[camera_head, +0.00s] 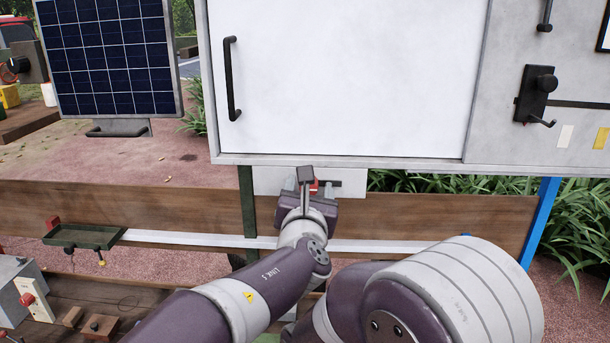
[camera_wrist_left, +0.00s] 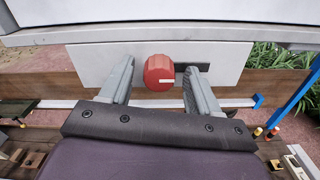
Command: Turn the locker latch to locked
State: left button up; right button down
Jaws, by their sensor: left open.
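A red round knob (camera_wrist_left: 159,75) with a white mark sits on a pale plate (camera_wrist_left: 228,62) below the white locker (camera_head: 345,80). The mark lies level, towards the knob's right side. A dark flat bar runs right from behind the knob; I take these as the latch. My left gripper (camera_wrist_left: 158,64) is open, one finger on each side of the knob, with visible gaps to it. In the head view my left gripper (camera_head: 306,188) hides most of the knob. My right gripper is not in view.
The locker's lower edge overhangs just above the plate. A black lever handle (camera_head: 537,95) is on the panel at right. A green post (camera_head: 247,200) stands left of the plate and a blue post (camera_head: 540,220) at right. A green tray (camera_head: 85,237) is at left.

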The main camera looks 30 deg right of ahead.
pick_arm(q)
jog(key=shift+s, duration=0.2)
jog(key=shift+w, duration=0.25)
jog(key=c, duration=1)
jog(key=shift+c, duration=0.2)
jog(key=shift+f, duration=0.1)
